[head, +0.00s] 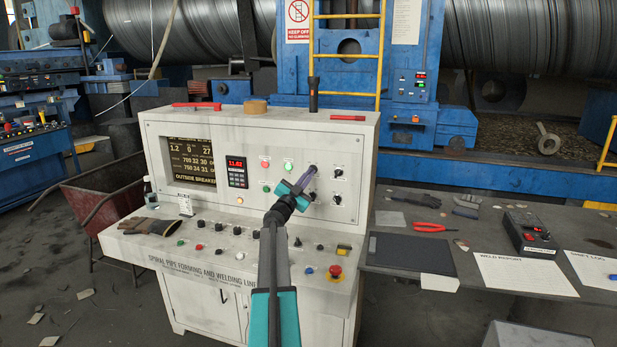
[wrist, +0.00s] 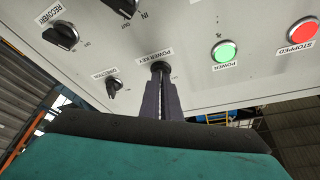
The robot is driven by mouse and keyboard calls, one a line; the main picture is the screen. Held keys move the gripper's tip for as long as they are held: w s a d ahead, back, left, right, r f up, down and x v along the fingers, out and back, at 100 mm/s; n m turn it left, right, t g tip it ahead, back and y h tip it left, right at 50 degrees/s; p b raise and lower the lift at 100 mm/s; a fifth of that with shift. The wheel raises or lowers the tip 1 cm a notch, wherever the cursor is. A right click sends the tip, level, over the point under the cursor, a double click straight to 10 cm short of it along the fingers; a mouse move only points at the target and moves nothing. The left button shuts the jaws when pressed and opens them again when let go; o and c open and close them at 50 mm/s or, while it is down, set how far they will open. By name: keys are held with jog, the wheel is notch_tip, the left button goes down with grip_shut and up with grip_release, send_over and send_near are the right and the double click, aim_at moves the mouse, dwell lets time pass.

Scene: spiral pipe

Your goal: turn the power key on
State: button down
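The power key (wrist: 160,66) is a small dark switch on the console's upright face, with a "POWER KEY" label beside it in the wrist view. My gripper (wrist: 161,82) has its two dark fingers close together with their tips at the key, and they look shut on it. The fingers cover part of the key, so I cannot tell which way it points. In the head view my gripper (head: 312,171) reaches the panel's right part and hides the key. A green power lamp (wrist: 224,51) is bright beside the key.
The grey console (head: 230,270) has several knobs, a red emergency button (head: 335,271) and a lit display (head: 195,160). Other dark switches, labelled direction (wrist: 114,88) and recovery (wrist: 61,36), sit near the key. A side table (head: 390,290) stands right.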

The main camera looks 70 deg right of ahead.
jog(key=shift+s, duration=0.1)
jog(key=c, duration=2)
grip_release()
jog(key=shift+a, duration=0.1)
jog(key=b+v, duration=0.3)
jog(key=v, duration=1)
jog(key=shift+a, duration=0.3)
jog(key=shift+f, duration=0.1)
